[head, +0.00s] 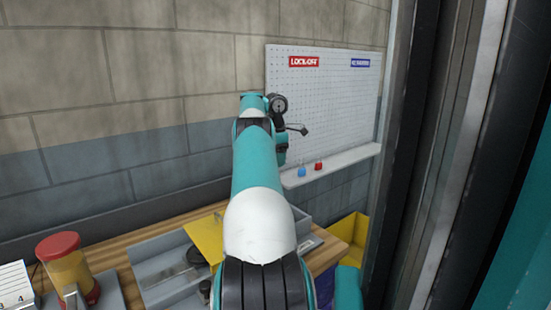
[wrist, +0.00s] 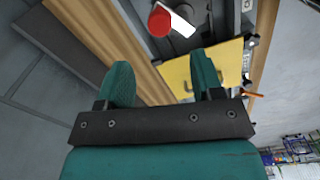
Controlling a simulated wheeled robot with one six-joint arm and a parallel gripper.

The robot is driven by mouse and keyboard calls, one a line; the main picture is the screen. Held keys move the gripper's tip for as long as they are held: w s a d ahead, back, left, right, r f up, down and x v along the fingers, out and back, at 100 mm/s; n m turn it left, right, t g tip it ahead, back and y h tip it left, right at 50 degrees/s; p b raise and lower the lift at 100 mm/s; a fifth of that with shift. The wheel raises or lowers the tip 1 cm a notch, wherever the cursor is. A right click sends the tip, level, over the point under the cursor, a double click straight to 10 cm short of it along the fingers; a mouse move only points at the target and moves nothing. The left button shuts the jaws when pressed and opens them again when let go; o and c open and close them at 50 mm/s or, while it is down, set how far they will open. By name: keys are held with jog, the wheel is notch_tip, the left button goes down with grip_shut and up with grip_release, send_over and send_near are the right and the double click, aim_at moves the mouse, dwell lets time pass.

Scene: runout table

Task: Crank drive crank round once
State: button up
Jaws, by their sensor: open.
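I cannot pick out the drive crank for certain in either view. A grey tray-like unit (head: 160,268) on the bench holds a dark round part with a bar (head: 192,260), and my arm hides its right portion. A yellow panel (head: 205,238) stands at its back; a yellow plate with dark marks also shows in the wrist view (wrist: 178,78). My gripper (wrist: 162,72) is open, with nothing between its two teal fingers. It points over the bench, apart from the plate as far as I can tell. In the head view my arm reaches forward toward the wall.
A yellow bin (head: 350,232) is at right. A dark post (head: 440,150) bounds the right side.

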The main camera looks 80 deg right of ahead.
notch_tip(320, 180, up, 7)
jog(key=p, duration=0.6)
jog(key=shift+r, duration=0.15)
